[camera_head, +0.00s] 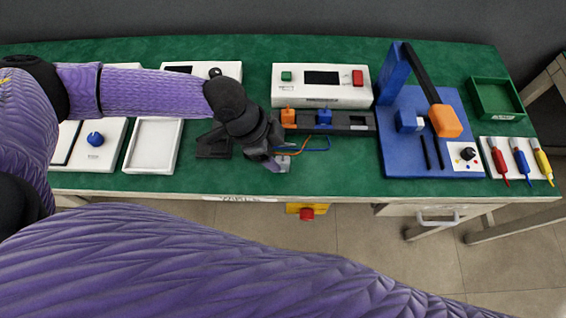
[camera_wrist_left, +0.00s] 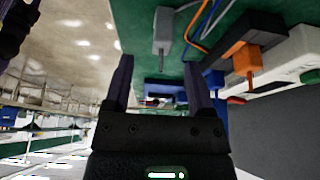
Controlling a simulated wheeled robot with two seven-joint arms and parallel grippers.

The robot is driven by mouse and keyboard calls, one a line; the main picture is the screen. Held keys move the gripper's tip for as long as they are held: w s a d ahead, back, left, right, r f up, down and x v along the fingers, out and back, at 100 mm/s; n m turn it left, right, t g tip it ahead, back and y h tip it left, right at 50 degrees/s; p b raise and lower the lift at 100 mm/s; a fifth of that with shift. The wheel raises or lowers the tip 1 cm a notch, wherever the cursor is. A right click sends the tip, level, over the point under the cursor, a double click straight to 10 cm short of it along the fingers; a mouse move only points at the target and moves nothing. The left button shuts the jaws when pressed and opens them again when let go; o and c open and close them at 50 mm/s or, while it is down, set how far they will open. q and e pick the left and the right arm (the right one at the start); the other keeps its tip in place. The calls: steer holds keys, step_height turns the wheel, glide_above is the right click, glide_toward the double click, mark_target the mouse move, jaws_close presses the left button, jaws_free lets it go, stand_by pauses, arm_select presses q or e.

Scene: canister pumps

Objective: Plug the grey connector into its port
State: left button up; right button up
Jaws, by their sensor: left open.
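The grey connector (camera_head: 283,161) lies on the green table near its front edge, partly hidden by my left gripper. In the left wrist view the grey connector (camera_wrist_left: 163,32) shows ahead of the fingertips, between their lines, with a grey cable beside it. My left gripper (camera_head: 275,164) is open and empty over it; its two fingers also show in the left wrist view (camera_wrist_left: 158,70). A black port strip (camera_head: 362,128) holds an orange plug (camera_head: 288,117) and a blue plug (camera_head: 324,117); an opening shows at its right end. My right gripper is out of view.
A white box (camera_head: 300,98) with a screen and green and red buttons stands behind the strip. A blue fixture (camera_head: 400,160) with an orange-tipped arm stands to the right. A white tray (camera_head: 153,146) is at left. Orange and blue cables lie near the gripper.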

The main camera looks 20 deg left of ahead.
mark_target(281, 160)
arm_select(q)
steer(key=b+x, duration=0.1)
steer(key=x, duration=0.2)
steer(key=shift+w+f, duration=0.1)
steer(key=shift+f, duration=0.3)
steer(key=shift+d+f, duration=0.1)
steer(key=shift+f, duration=0.1)
steer(key=shift+r, duration=0.1)
jaws_close()
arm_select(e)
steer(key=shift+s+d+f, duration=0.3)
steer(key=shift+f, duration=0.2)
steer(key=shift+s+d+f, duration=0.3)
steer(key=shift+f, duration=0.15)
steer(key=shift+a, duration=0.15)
